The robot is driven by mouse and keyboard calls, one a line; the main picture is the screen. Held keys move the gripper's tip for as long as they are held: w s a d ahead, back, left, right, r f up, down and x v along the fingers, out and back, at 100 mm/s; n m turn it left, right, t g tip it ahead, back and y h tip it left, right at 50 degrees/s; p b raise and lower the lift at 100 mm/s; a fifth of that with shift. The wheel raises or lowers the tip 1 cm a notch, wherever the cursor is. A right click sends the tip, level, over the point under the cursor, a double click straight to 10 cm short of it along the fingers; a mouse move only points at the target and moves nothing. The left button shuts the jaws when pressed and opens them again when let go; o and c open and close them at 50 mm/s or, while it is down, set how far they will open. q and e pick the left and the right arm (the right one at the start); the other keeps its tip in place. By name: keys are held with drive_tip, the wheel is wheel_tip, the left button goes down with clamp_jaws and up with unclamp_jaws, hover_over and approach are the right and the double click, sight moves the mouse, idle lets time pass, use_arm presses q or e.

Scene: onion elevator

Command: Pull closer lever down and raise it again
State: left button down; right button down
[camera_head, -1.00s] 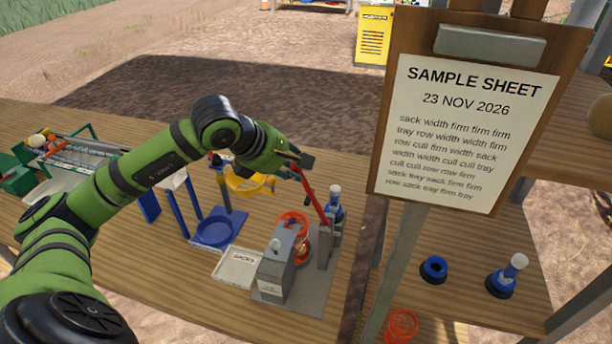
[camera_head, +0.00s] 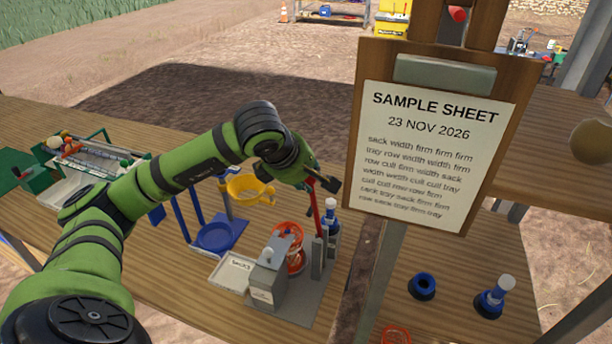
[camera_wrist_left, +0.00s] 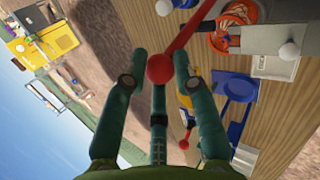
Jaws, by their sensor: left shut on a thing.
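A red lever (camera_head: 316,209) rises from a grey bracket on the bench's right part, nearly upright in the head view. My left gripper (camera_head: 322,184) is at the lever's top end. In the left wrist view the lever's round red knob (camera_wrist_left: 160,69) sits between the green fingers (camera_wrist_left: 161,80), which are shut on it. The red shaft (camera_wrist_left: 188,32) runs up and right from the knob. A second, smaller red knob (camera_wrist_left: 184,144) shows lower in that view; what it belongs to is unclear. My right gripper is not in view.
A grey box (camera_head: 266,285), an orange ring-shaped part (camera_head: 288,234) and a blue bottle (camera_head: 331,217) stand close by the lever. A yellow bowl (camera_head: 243,187) and a blue dish (camera_head: 215,236) are left. A sample sheet clipboard (camera_head: 430,150) stands right of the gripper.

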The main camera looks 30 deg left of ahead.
use_arm(q)
drive_tip(key=c, duration=0.9)
unclamp_jaws()
drive_tip(key=shift+d+f, duration=0.1)
drive_tip(key=shift+d, duration=0.05)
drive_tip(key=shift+c, duration=0.2)
drive_tip(key=shift+w, duration=0.15)
drive_tip(key=v, duration=1.2)
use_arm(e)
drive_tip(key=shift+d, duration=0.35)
